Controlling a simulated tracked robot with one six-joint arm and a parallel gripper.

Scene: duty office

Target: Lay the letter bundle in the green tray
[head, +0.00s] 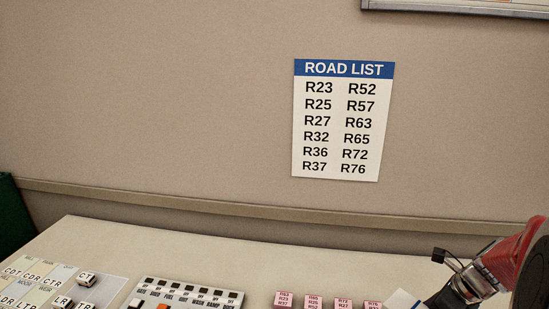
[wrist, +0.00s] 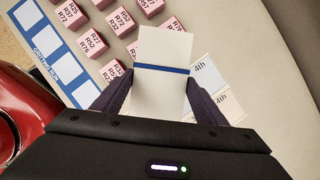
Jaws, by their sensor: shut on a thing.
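The letter bundle (wrist: 165,48) is a white stack with a blue band across it. In the wrist view my gripper (wrist: 160,92) is shut on it, with one dark finger on each side, and the bundle's far end sticks out beyond the fingers. In the head view my gripper (head: 447,298) is at the lower right, partly cut off by the frame. A white corner (head: 403,299) beside it looks like the bundle. I see no green tray for certain in either view.
Pink road-number blocks (wrist: 120,20) stand on the desk, near a blue-and-white strip (wrist: 50,45). Cards marked 4th (wrist: 203,72) lie right of the bundle. The head view shows a switch panel (head: 185,294), lettered tiles (head: 86,279) and a dark green object (head: 12,220) at the left edge.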

